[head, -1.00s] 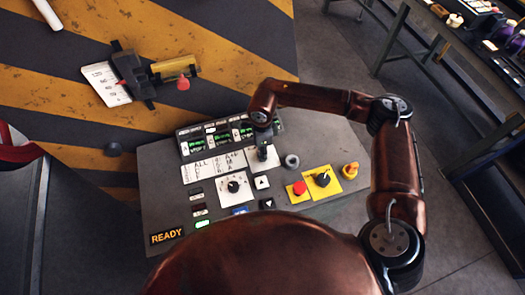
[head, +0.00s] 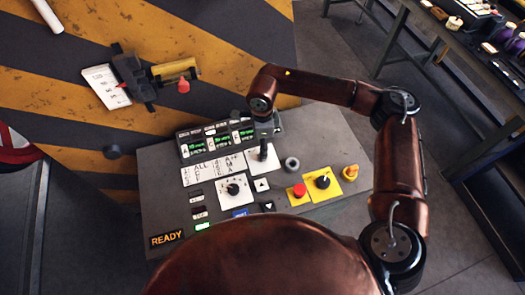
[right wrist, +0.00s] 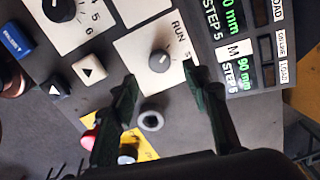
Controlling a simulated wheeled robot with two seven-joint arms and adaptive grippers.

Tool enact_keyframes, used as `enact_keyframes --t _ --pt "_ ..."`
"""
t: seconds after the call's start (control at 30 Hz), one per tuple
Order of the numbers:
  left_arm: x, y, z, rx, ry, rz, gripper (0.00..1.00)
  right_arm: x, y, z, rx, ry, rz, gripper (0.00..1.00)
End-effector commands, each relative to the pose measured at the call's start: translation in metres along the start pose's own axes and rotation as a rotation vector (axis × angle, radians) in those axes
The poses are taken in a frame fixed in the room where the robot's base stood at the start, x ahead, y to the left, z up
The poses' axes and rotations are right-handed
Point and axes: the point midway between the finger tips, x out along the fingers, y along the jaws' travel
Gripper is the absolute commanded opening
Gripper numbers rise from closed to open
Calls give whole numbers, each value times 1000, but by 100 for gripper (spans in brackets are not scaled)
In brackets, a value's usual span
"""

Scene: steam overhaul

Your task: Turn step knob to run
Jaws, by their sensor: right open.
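The step knob (right wrist: 159,62) is a small grey round knob on a white plate marked RUN and, partly hidden, a word starting with S. Its pointer direction is too small to read surely. My right gripper (right wrist: 160,76) is open, its two dark fingers apart on either side of the knob's plate, with nothing between them gripped. In the head view the right gripper (head: 264,140) points down over the white plate (head: 270,164) and hides the knob. My left gripper is not in view.
The sloped grey panel also carries a dial knob (head: 233,189), a red button (head: 299,190), a black knob on a yellow plate (head: 323,181), a grey ring (head: 292,163) and a lit READY display (head: 166,239). A striped wall stands behind; a bench (head: 470,50) is at upper right.

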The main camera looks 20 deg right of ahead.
Motion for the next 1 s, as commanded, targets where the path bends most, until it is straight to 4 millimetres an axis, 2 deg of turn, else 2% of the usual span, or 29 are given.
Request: enact_keyframes --t 0.13,0.33,1.0 --pt "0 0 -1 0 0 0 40 -30 0 0 -1 -1 -2 43" --pt "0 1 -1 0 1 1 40 -52 0 0 0 1 0 43" --pt "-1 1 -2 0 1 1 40 -58 0 0 0 0 1 43"
